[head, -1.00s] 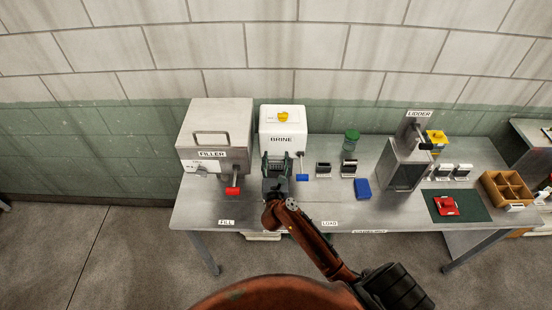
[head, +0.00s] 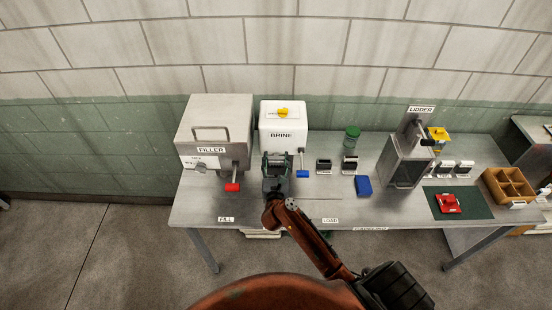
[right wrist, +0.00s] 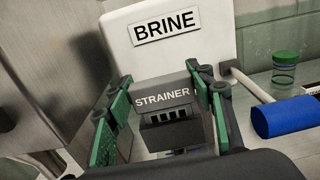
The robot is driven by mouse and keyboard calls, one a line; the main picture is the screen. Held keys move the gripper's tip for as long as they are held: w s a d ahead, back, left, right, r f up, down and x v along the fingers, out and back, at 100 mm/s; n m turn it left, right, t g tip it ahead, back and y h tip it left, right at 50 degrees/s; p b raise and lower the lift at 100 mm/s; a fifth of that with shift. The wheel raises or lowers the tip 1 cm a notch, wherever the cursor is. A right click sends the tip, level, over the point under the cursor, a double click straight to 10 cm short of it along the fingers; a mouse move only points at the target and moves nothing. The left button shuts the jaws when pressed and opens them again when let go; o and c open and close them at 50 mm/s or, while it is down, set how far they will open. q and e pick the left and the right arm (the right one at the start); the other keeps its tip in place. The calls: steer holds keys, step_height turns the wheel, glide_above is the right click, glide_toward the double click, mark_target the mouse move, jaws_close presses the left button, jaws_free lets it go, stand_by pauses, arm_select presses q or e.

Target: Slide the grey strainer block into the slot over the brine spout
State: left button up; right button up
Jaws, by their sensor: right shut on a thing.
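The grey strainer block (right wrist: 165,100), labelled STRAINER, is between the green-padded fingers of my right gripper (right wrist: 165,108), which is shut on it. In the right wrist view the block is in front of the white brine box (right wrist: 180,50). In the head view my right gripper (head: 277,166) is at the front of the brine box (head: 283,120). The spout and slot are hidden behind the block and gripper, so I cannot tell whether the block is in the slot. My left gripper is not in view.
The steel filler (head: 213,130) with a red-handled lever (head: 232,187) stands left of the brine box. A blue-handled lever (right wrist: 285,117) is close to the right of my gripper. A blue block (head: 363,186) and the lidder (head: 405,160) stand further right.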

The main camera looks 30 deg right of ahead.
steer(key=shift+f+b, duration=0.4)
steer(key=shift+f, duration=0.25)
steer(key=o, duration=1.3)
steer(key=shift+c, duration=0.2)
steer(key=v, duration=1.2)
